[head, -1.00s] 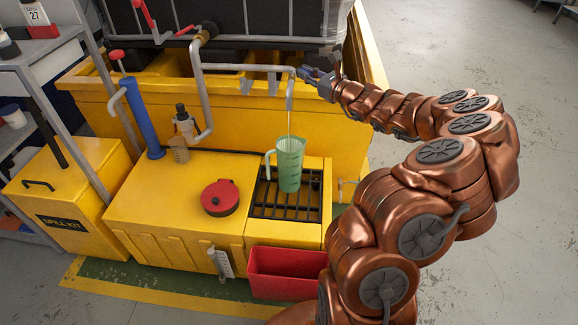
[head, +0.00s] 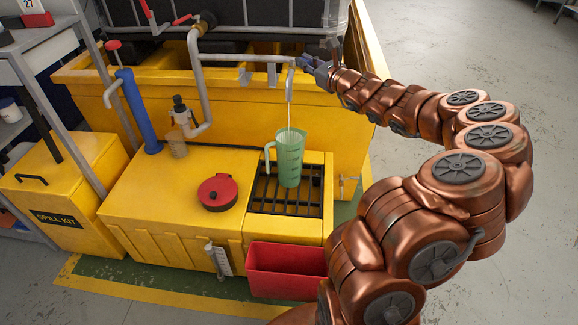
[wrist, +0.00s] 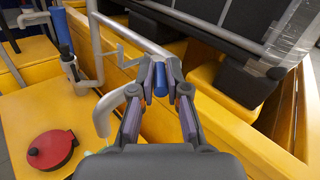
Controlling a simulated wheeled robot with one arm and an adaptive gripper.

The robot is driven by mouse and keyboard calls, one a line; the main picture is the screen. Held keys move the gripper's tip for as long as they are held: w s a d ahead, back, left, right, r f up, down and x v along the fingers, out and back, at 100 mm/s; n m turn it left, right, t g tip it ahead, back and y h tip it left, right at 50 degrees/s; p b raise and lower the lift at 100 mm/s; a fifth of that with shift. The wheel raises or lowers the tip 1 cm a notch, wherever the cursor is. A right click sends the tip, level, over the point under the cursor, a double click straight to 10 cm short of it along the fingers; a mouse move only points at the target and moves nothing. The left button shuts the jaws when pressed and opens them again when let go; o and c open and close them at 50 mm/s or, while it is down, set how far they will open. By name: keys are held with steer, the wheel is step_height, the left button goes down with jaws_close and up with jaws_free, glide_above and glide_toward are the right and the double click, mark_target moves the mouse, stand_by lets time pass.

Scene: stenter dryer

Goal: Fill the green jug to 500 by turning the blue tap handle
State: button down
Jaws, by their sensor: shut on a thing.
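The green jug (head: 291,162) stands upright on the black grate (head: 262,204) in the head view, its handle to the left. Its scale is too small to read. The grey spout (head: 290,88) hangs above the jug's mouth, and a thin pale stream seems to run from it into the jug. My gripper (head: 310,67) is at the spout's pipe end, up and right of the jug. In the wrist view my gripper (wrist: 160,72) is shut on the blue tap handle (wrist: 160,86), which shows between the fingertips. The jug is mostly hidden there.
A red round lid (head: 217,192) lies on the yellow cabinet (head: 165,200) left of the grate. A red bin (head: 285,272) hangs in front. A blue pump (head: 137,110) stands at the left. The grey pipe (head: 196,80) runs behind. Open floor lies to the right.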

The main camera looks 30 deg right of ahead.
steer(key=h+b, duration=0.1)
steer(key=b, duration=0.1)
steer(key=shift+a+f+b, duration=0.25)
steer(key=shift+b, duration=0.15)
steer(key=shift+m+b, duration=0.3)
steer(key=shift+b, duration=0.15)
steer(key=b, duration=0.4)
steer(key=shift+w+a+r+h+b, duration=0.15)
steer(key=shift+a+h+b, duration=0.1)
steer(key=shift+h+b, duration=0.15)
steer(key=m+h+b, duration=0.1)
steer(key=b, duration=0.3)
steer(key=shift+a+f, duration=0.15)
steer(key=shift+f, duration=0.05)
steer(key=a+m+h+b, duration=0.1)
steer(key=b, duration=0.7)
steer(key=shift+w+h, duration=0.1)
steer(key=shift+h, duration=0.2)
steer(key=shift+r+b, duration=0.1)
steer(key=shift+b, duration=1)
steer(key=shift+s+d+r+m+h, duration=0.2)
steer(key=shift+s+m+h, duration=0.05)
steer(key=shift+m+h, duration=0.05)
stand_by(3.1)
